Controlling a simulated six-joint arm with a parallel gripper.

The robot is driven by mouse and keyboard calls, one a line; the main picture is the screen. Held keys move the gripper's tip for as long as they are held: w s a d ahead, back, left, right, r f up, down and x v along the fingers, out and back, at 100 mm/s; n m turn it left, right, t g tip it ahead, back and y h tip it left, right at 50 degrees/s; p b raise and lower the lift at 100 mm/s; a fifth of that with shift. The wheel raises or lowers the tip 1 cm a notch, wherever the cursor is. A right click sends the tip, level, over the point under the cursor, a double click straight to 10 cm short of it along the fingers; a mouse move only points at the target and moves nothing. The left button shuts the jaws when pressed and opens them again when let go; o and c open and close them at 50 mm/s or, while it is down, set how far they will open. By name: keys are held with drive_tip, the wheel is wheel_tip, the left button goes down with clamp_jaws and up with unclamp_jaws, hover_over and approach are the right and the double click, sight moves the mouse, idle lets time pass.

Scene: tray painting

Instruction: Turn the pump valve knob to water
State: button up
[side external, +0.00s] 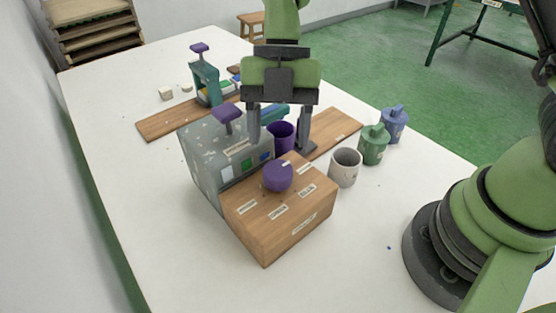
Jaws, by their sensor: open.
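The purple round knob (277,177) sits on top of a wooden box (285,228) with several small labels around it. A light mark shows near the knob's upper edge; the label words are too small to read, so I cannot tell its setting. My gripper (279,142) is open, fingers pointing down, behind and above the knob in the picture and apart from it. A purple cup (282,134) shows between the fingers; I cannot tell if it is between them in depth.
A grey speckled box (203,162) with a purple handle (227,113) adjoins the wooden box. A grey cup (345,167), green canister (374,145) and blue canister (395,124) stand at right. A teal stand (207,83) is behind. The white table's front (190,265) is clear.

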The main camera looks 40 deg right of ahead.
sight(278, 169)
drive_tip(key=x, duration=0.5)
drive_tip(key=shift+f, duration=0.15)
drive_tip(key=c, duration=0.6)
drive_tip(key=shift+c, duration=0.2)
